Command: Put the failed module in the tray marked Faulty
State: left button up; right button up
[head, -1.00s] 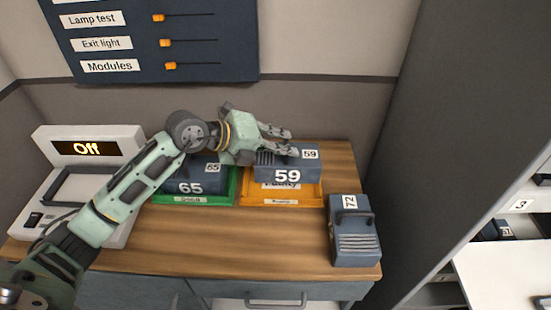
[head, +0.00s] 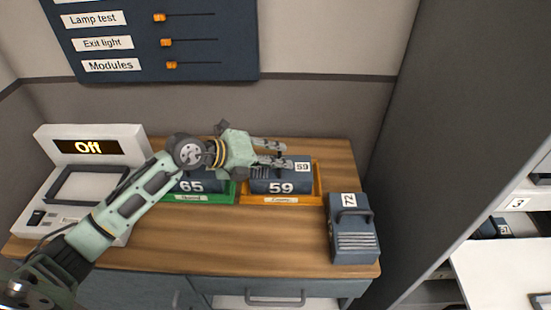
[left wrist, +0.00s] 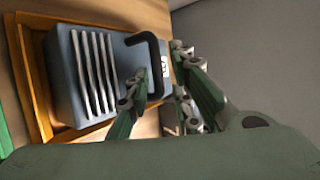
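The dark blue-grey module 59 (head: 281,188) sits in the orange tray (head: 319,190). The tray's small front label is too blurred to read now; an earlier head frame shows "Faulty" there. In the left wrist view the module's vented body (left wrist: 84,75) and black handle (left wrist: 153,50) show. My left gripper (head: 277,153) is at the handle. In the left wrist view its fingers (left wrist: 160,62) stand apart on either side of the handle, with a gap on the far side, so it looks open. My right gripper is not in view.
Module 65 (head: 190,187) sits in a green tray (head: 190,200) partly behind my left arm. Module 72 (head: 353,240) stands on the wooden desk (head: 250,240) at right. A white tester (head: 88,130) reading "Off" is at left. A wall panel (head: 220,60) is behind.

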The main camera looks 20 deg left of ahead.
pick_arm(q)
jog(key=shift+o, duration=0.3)
jog(key=b+v, duration=0.2)
jog(key=v, duration=1)
